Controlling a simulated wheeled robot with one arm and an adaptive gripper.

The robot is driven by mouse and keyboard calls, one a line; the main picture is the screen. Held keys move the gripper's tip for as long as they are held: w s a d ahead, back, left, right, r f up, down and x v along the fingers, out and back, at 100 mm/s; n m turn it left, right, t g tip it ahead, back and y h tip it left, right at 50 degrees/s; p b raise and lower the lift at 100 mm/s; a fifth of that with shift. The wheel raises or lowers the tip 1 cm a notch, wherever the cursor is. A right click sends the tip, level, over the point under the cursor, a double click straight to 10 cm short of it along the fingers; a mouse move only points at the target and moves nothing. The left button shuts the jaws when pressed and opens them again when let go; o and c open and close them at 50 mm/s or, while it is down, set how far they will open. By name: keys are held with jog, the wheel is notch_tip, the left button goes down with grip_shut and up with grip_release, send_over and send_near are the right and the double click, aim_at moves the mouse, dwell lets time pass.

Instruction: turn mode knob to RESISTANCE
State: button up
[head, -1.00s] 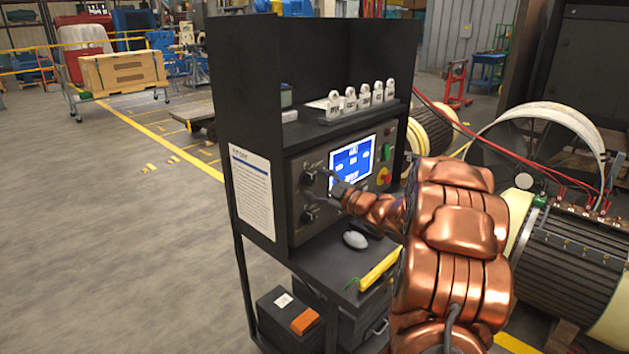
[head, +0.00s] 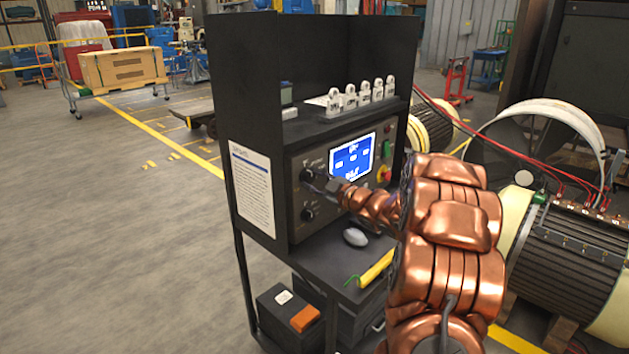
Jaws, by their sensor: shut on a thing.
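The test console (head: 297,222) stands in the middle, with a dark front panel in a black cabinet. Its panel carries two black knobs on the left, an upper knob (head: 307,174) and a lower knob (head: 308,214). A lit blue screen (head: 351,158) sits to their right; its text is too small to read. My gripper (head: 318,181) reaches in from the right at the end of my copper-coloured arm. Its fingers are shut on the upper knob and partly hide it. The knob's pointer and the label wording cannot be made out.
A red and yellow emergency stop (head: 383,174) and a green button (head: 387,149) sit right of the screen. Padlock-like tags (head: 363,93) stand on the shelf above. A grey mouse (head: 355,237) and yellow tool (head: 376,270) lie on the ledge below. Floor at left is clear.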

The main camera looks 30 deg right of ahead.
jog(key=shift+c, duration=0.8)
jog(key=shift+m+p, duration=0.3)
jog(key=shift+p, duration=0.15)
jog(key=m+p, duration=0.1)
jog(key=p, duration=0.1)
jog(key=m+p, duration=0.2)
jog(key=shift+r+m, duration=0.25)
jog(key=shift+m, duration=0.05)
jog(key=m+p, duration=0.3)
jog(key=shift+f+p, duration=0.1)
jog(key=shift+p, duration=0.2)
jog(key=shift+f+m+p, duration=0.1)
jog(key=shift+m+p, duration=0.35)
jog(key=shift+m, duration=0.25)
jog(key=o, duration=1.1)
